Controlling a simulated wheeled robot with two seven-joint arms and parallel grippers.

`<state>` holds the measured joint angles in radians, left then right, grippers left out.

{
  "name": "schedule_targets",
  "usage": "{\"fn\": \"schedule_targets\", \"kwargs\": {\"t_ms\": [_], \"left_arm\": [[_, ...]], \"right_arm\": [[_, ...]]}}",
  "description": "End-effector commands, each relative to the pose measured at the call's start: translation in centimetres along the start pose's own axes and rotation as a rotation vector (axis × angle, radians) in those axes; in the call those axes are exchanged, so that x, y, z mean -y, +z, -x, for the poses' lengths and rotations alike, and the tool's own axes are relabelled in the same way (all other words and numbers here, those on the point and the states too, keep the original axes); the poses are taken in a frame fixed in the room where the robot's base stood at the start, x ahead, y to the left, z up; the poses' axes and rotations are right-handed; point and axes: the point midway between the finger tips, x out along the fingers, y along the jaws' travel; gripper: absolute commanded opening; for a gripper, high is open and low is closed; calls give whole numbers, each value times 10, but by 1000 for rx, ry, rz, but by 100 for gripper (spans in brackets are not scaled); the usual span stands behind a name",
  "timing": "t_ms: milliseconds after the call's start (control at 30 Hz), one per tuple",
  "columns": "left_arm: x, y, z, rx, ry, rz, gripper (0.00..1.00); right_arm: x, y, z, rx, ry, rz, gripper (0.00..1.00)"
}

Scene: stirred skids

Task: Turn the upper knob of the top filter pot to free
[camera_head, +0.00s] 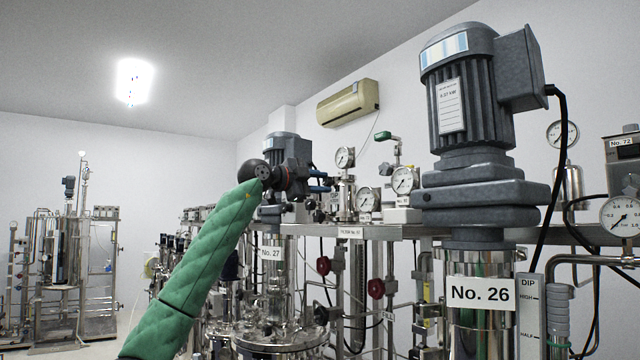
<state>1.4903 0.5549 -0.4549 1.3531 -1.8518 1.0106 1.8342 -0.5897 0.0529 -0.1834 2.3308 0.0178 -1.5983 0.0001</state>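My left gripper (322,181) is in the middle of the head view, at the end of my green-sleeved arm. Its blue fingers point right, toward a slim steel pot (346,200) under a round gauge. This looks like the top filter pot. The fingers appear close to its left side; I cannot tell whether they touch it. The upper knob is not clearly visible and may be behind the fingers. Small dark knobs (314,211) sit just below the gripper. The finger gap is too small to read. My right gripper is not in view.
A steel shelf rail (400,232) carries several gauges and a filter label (350,232). Red valve handwheels (376,288) are below it. A large grey motor (470,130) above the No. 26 plate (480,293) blocks the right side. Another motor (287,148) stands behind my wrist.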

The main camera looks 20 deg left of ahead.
Motion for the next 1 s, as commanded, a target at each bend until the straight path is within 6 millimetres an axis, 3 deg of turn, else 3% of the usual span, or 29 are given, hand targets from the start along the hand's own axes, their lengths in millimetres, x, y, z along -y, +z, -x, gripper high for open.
{"fn": "schedule_targets", "kwargs": {"t_ms": [100, 467, 533, 600, 733, 1000], "left_arm": [[-1, 0, 0, 0, 0, 0, 51], [-1, 1, 4, 0, -1, -1, 51], [-1, 1, 9, 1, -1, -1, 51], [-2, 2, 16, 1, -1, -2, 51], [-2, 2, 31, 0, -2, -1, 51], [-2, 2, 68, 1, 0, 0, 51]], "right_arm": [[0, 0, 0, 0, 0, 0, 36], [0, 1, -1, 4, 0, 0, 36], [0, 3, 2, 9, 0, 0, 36], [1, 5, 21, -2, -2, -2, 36], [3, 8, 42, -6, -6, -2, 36], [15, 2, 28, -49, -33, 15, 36]]}}
